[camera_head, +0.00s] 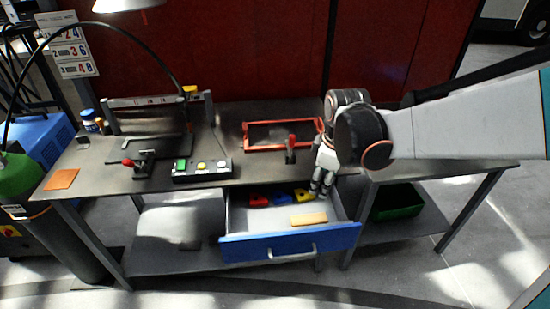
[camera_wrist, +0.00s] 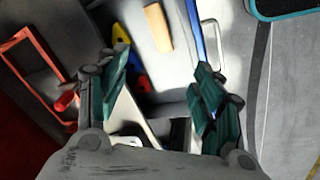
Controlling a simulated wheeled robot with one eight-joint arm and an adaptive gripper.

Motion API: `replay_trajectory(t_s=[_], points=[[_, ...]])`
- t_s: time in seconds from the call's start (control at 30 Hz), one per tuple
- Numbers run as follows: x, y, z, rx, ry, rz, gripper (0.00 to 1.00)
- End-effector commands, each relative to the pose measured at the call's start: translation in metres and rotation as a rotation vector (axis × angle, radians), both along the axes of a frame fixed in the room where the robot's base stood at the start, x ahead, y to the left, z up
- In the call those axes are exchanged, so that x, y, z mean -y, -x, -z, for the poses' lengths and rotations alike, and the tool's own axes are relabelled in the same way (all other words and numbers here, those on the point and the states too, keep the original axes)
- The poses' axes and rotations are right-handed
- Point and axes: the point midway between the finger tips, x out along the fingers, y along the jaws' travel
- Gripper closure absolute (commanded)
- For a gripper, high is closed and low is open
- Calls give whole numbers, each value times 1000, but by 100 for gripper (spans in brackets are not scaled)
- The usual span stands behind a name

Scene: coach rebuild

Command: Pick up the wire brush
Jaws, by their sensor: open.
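A tan wooden block (camera_head: 309,219) lies in the open drawer, near its front. It looks like the back of the wire brush, though no bristles show. In the wrist view the same tan block (camera_wrist: 158,28) lies beyond the fingertips, near the top. My gripper (camera_head: 322,188) is above the drawer's right side, behind and to the right of the block. In the wrist view my gripper (camera_wrist: 160,72) has its two green-padded fingers wide apart, with nothing held between them.
The blue-fronted drawer (camera_head: 290,243) also holds red, blue and yellow pieces (camera_head: 268,200) at its back. On the bench (camera_head: 225,110) are a red-orange frame (camera_head: 247,147), a red-handled clamp (camera_head: 290,150) and a button box (camera_head: 201,170). A green bin (camera_head: 396,204) stands below right.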

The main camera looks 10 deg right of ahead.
Motion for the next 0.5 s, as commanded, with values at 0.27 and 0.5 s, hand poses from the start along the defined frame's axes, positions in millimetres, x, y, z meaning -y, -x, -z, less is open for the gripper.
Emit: replay_trajectory(t_s=[0.27, 0.5], points=[[1, -46, 68, -127, 51, -316, 39], [2, -62, 116, -200, 62, -512, 39]])
